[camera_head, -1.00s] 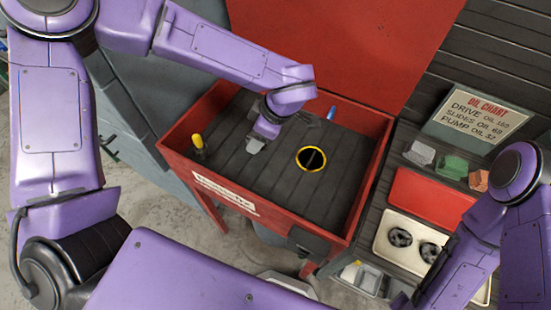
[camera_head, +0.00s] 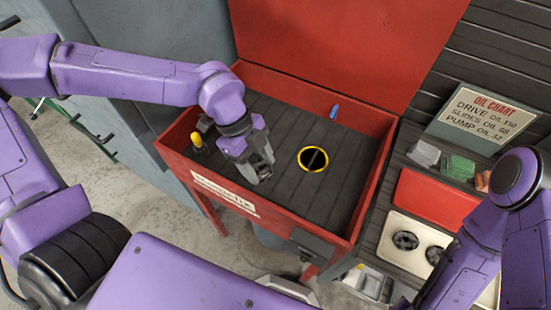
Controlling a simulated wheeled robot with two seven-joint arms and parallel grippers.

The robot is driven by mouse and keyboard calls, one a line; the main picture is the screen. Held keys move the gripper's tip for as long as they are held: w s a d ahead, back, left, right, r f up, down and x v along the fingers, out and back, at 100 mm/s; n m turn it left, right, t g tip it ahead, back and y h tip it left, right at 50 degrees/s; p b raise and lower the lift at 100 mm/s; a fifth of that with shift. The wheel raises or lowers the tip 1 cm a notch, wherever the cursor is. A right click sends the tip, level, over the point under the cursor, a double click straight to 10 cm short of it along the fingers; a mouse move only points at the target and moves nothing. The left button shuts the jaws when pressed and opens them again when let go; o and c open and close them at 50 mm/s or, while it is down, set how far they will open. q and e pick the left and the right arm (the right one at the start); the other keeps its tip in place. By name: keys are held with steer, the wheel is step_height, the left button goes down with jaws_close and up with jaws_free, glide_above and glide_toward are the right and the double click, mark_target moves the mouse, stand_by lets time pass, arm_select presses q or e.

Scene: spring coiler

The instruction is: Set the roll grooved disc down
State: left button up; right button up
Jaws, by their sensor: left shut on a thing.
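My left gripper (camera_head: 262,170) reaches into the red parts washer (camera_head: 270,225), low over its dark slatted floor, left of the yellow-ringed hole. It points down and is shut on a small dark thing, taken as the roll grooved disc, which the fingers mostly hide. I cannot tell whether the disc touches the floor. Two dark grooved discs lie in the cream tray at right, one farther left (camera_head: 405,240) and one (camera_head: 434,255) partly behind my right arm. My right gripper is not in view.
The yellow-ringed hole (camera_head: 313,159) is right of my left gripper. A yellow-tipped fitting (camera_head: 196,142) stands at the left wall, a blue item (camera_head: 334,111) at the back. A red tray (camera_head: 430,200) and grey, green and copper blocks are at right. The washer's right floor is clear.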

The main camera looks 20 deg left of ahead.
arm_select(q)
steer(key=shift+w+a+n, duration=0.15)
steer(key=shift+w+n, duration=0.2)
steer(key=shift+n, duration=0.05)
steer(key=w+a+f+p, duration=0.3)
steer(key=w+a+f, duration=0.15)
steer(key=w, duration=0.25)
steer(key=p, duration=0.1)
glide_above(258, 157)
steer(key=a, duration=0.2)
steer(key=f, duration=0.5)
steer(key=shift+w+d+f, duration=0.15)
steer(key=shift+d, duration=0.05)
step_height(258, 157, down, 3)
steer(key=shift+w+f+p, duration=0.1)
steer(key=shift+p, duration=0.3)
steer(key=o, duration=1.3)
steer(key=v, duration=0.4)
steer(key=b+v, duration=0.1)
steer(key=v, duration=0.7)
steer(key=shift+s+b, duration=0.25)
steer(key=shift+b, duration=0.15)
